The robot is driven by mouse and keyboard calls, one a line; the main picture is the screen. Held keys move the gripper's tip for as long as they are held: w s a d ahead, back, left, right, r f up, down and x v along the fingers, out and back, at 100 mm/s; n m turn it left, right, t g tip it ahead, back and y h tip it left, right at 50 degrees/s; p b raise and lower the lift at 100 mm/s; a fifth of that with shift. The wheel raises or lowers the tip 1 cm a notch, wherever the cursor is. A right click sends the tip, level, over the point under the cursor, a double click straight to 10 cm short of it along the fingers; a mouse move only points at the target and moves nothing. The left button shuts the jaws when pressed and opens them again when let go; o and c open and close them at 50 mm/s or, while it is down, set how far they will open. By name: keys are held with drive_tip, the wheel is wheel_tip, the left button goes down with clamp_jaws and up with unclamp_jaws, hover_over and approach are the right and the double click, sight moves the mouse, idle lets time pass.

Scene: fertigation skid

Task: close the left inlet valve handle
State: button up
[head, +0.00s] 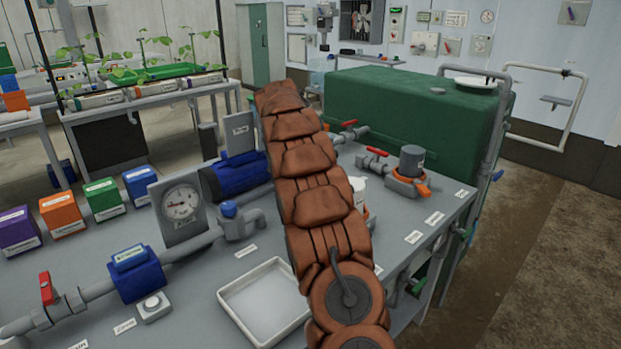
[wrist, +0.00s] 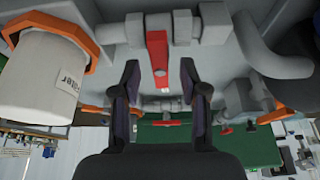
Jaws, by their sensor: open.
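In the wrist view, a red valve handle (wrist: 157,55) hangs from a grey pipe valve and lies across the pipe's run. My gripper (wrist: 160,68) is open, with one dark finger on each side of the handle and gaps to both. I cannot tell how deep the handle sits between the fingertips. In the head view my arm covers this area, and the gripper and this handle are hidden. Other red handles show there: one at the front left (head: 47,288), one behind the arm (head: 348,123) and one at the right (head: 377,151). I cannot confirm which is the left inlet.
A white canister (wrist: 40,75) with an orange collar stands close to the gripper in the wrist view. The grey bench holds a blue pump (head: 235,175), a gauge (head: 182,205) and a white tray (head: 265,300). A green tank (head: 415,110) stands behind.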

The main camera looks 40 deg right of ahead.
drive_tip(key=v, duration=1.1)
drive_tip(key=shift+r, duration=0.2)
drive_tip(key=shift+a, duration=0.15)
idle(0.5)
